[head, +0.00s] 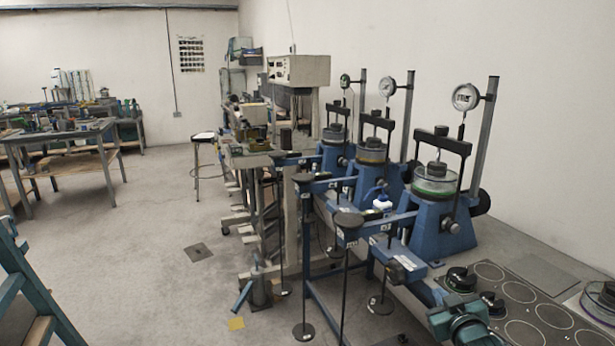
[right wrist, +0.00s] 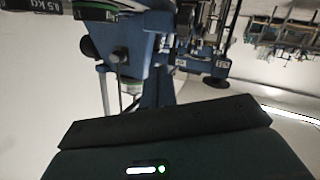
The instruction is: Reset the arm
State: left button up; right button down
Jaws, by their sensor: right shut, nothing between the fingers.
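My right gripper (head: 458,322) is at the bottom right of the head view, a teal and dark shape beside the front machine's blue frame. It is shut and holds nothing. In the right wrist view a dark housing of mine with a green light fills the bottom, and the fingertips are hard to make out. Three blue lever machines stand along the right wall: the front one (head: 438,235), the middle one (head: 372,180) and the back one (head: 330,158). Each carries a dial gauge. The front machine's blue frame also shows in the right wrist view (right wrist: 158,90). My left gripper is not in view.
Black weights (head: 460,279) and a grey worktop with round marks (head: 530,331) lie at the right. Hanger rods with round plates (head: 303,331) hang down to near the floor. A teal frame (head: 35,295) stands at the left edge. The floor (head: 130,260) between is mostly clear.

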jog(key=s+a+f+g+y, duration=0.2)
jog(key=s+a+f, duration=0.6)
jog(key=s+f, duration=0.5)
jog(key=s+a+f+g, duration=0.1)
jog(key=s+a, duration=0.2)
jog(key=s, duration=0.7)
jog(key=s+a+f+g+y, duration=0.1)
jog(key=s+a, duration=0.3)
jog(key=s, duration=0.6)
jog(key=shift+a+f+m+g+y, duration=0.25)
jog(key=shift+f+m+g+y, duration=0.05)
jog(key=shift+f+g, duration=0.2)
